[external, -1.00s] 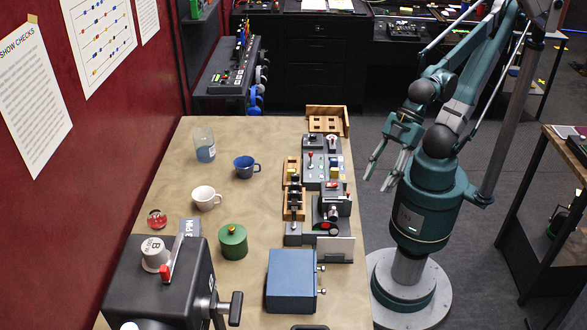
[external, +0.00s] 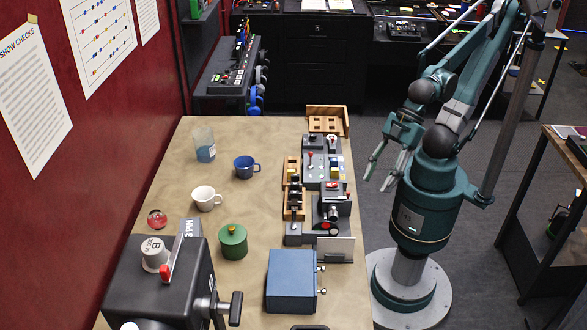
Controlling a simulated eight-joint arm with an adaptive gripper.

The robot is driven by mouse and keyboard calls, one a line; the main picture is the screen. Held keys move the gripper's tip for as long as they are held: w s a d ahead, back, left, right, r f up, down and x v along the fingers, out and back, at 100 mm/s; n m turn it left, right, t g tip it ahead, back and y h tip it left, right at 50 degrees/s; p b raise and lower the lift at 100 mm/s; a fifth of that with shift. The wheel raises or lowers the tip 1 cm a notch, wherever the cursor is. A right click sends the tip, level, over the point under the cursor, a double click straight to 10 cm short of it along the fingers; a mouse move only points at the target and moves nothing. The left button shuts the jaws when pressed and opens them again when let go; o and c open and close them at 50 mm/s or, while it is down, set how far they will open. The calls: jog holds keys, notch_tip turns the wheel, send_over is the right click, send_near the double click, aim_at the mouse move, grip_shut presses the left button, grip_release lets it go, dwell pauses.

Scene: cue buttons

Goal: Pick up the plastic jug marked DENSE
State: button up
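A clear plastic container with blue in its lower part (external: 204,146) stands upright at the far left of the table. It may be the jug, but I cannot read any DENSE marking on it. My gripper (external: 378,181) hangs off the table's right side, in front of my arm's base, with its fingers apart and nothing between them. It is well to the right of the clear container and touches nothing.
A blue cup (external: 245,167), a white cup (external: 206,198) and a green lidded pot (external: 233,242) stand near the container. Several switch boxes (external: 322,170) line the table's right edge. A blue box (external: 291,281) and a black machine (external: 150,285) stand at the front. The table's middle is clear.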

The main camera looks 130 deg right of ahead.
jog(key=c, duration=1)
jog(key=shift+o, duration=0.2)
